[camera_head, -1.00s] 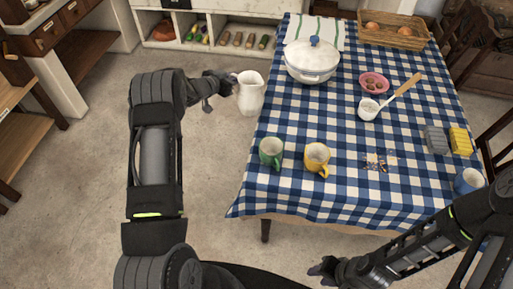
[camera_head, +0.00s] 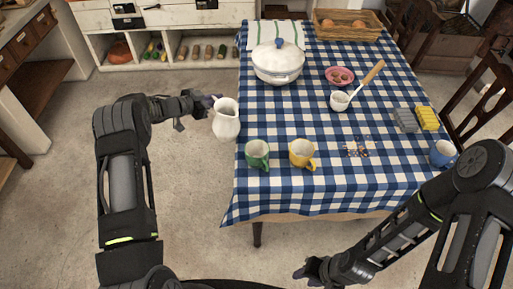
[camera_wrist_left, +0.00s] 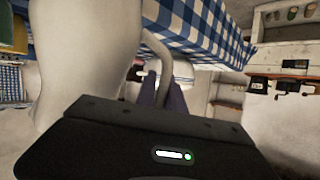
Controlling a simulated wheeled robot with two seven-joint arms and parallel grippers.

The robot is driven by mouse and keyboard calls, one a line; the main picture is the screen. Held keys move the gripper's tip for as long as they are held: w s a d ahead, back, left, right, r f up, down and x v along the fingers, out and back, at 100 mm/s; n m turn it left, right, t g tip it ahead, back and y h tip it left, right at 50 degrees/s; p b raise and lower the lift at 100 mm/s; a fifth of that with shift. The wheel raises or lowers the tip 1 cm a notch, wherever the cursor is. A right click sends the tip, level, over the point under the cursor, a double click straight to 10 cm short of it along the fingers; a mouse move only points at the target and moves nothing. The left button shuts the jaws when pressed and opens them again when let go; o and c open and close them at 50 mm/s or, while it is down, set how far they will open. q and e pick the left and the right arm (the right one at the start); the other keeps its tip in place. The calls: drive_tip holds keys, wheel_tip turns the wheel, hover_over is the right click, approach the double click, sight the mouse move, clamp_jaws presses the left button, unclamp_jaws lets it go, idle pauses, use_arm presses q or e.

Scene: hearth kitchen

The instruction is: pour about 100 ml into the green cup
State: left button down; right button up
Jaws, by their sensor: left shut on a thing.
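The green cup (camera_head: 257,160) stands upright near the front left edge of the table, with its handle at the right. My left gripper (camera_head: 210,103) is shut on the handle of a white pitcher (camera_head: 226,124). The pitcher is held roughly upright beside the table's left edge, up and left of the green cup and apart from it. In the left wrist view the pitcher's pale body (camera_wrist_left: 80,60) fills the left part, with its curved handle between the fingers (camera_wrist_left: 160,88). My right gripper (camera_head: 308,272) is low in front of the table, away from the objects; its finger gap is unclear.
A yellow cup (camera_head: 302,154) stands just right of the green cup. A blue cup (camera_head: 443,153), a white pot (camera_head: 278,65), a pink bowl (camera_head: 340,76), a ladle (camera_head: 341,101), sponges (camera_head: 427,118) and a basket (camera_head: 348,27) are also on the checkered tablecloth (camera_head: 300,195).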

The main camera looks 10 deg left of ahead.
use_arm(q)
drive_tip(key=shift+w+r, duration=0.1)
drive_tip(key=w+d+m+g+h+b, duration=0.2)
drive_tip(key=w+d+h+b, duration=0.1)
drive_tip(key=b, duration=0.9)
drive_tip(key=shift+w+d+g+b, duration=0.35)
drive_tip(key=shift+w+d, duration=0.3)
drive_tip(key=shift+d, duration=0.5)
